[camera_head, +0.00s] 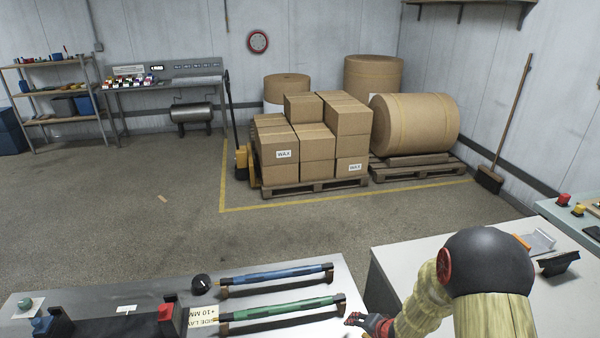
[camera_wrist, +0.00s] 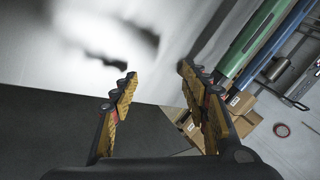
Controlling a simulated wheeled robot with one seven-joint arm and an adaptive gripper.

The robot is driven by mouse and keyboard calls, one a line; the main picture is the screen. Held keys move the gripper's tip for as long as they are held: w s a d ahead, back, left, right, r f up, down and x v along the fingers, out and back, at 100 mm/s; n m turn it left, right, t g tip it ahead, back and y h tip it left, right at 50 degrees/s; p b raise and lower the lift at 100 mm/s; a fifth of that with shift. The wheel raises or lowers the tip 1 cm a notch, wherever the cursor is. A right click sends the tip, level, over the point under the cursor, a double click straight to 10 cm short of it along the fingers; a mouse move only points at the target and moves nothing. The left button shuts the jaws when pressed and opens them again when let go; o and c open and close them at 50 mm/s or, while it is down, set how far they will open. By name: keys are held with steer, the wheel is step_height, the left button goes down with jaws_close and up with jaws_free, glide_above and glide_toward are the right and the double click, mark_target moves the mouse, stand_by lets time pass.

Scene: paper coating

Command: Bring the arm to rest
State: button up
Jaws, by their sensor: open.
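My arm comes in from the lower right of the head view, with a tan link and a large black joint. My gripper (camera_head: 368,322) is at the bottom, beside the right end of the green-handled bar (camera_head: 285,309). In the wrist view my gripper (camera_wrist: 157,80) has its two yellow-and-black fingers apart, with nothing between them. The pale bench top (camera_wrist: 95,45) lies beyond the fingers, with a blurred dark shadow on it. The green bar (camera_wrist: 252,38) and the blue bar (camera_wrist: 272,45) show at the right of that view.
The blue-handled bar (camera_head: 275,274) lies on the bench behind the green one. A grey cabinet (camera_head: 400,262) stands at the right. Boxes (camera_head: 318,146) and paper rolls stand on pallets behind open floor.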

steer(key=s+d+h, duration=0.1)
steer(key=s+d+r+n+g, duration=0.1)
steer(key=d, duration=0.1)
steer(key=s+d+r+n+h, duration=0.1)
steer(key=s+d, duration=0.1)
steer(key=shift+d+g+h, duration=0.15)
steer(key=shift+g+h, duration=0.15)
steer(key=s+d+r+n+g+h, duration=0.2)
steer(key=s+r+n+g, duration=0.25)
steer(key=s+r, duration=1.1)
steer(key=s+a+r+t+y, duration=0.1)
steer(key=s+a+r+t, duration=0.1)
steer(key=r, duration=0.8)
steer(key=s+a+r+n+t, duration=0.1)
steer(key=s+a+r+t, duration=0.2)
steer(key=r, duration=0.7)
steer(key=s+a, duration=0.2)
steer(key=s, duration=0.2)
steer(key=shift+s+a+r+y, duration=0.2)
steer(key=shift+s+a+y, duration=0.1)
steer(key=shift+y, duration=0.1)
